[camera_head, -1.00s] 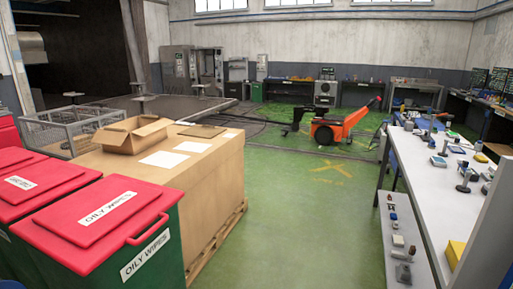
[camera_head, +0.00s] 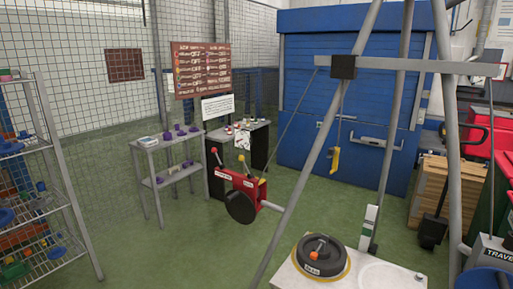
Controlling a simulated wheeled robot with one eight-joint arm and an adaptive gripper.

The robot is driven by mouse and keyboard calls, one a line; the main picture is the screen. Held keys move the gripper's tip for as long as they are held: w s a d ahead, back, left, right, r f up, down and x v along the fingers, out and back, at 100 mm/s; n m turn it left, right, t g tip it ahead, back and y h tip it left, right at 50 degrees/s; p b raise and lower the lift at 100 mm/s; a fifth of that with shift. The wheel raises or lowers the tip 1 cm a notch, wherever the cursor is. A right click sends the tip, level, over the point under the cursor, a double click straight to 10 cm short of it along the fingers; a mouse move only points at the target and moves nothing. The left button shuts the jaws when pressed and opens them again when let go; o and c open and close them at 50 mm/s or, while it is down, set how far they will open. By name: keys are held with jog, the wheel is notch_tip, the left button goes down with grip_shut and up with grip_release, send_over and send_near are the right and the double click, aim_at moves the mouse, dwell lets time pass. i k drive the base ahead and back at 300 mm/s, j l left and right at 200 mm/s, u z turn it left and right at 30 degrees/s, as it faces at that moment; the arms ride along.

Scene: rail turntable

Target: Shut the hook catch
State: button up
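I cannot pick out a hook catch for certain. A yellow hook-like piece (camera_head: 335,158) hangs inside a grey tube frame, in front of the blue shutter; whether it has a catch, open or shut, is too small to tell. A black hanging piece (camera_head: 433,229) is at the right, partly among the frame's legs, and its details are unclear. My gripper is not in view.
A grey tube frame (camera_head: 405,64) stands close in front. A black disc with an orange knob (camera_head: 320,256) sits on a pale top at its foot. A red device (camera_head: 244,187), a grey table (camera_head: 171,142) and a wire rack (camera_head: 45,165) stand left. Green floor (camera_head: 140,255) is open between.

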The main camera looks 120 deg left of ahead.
aim_at(331, 152)
jog(key=u, duration=3.25)
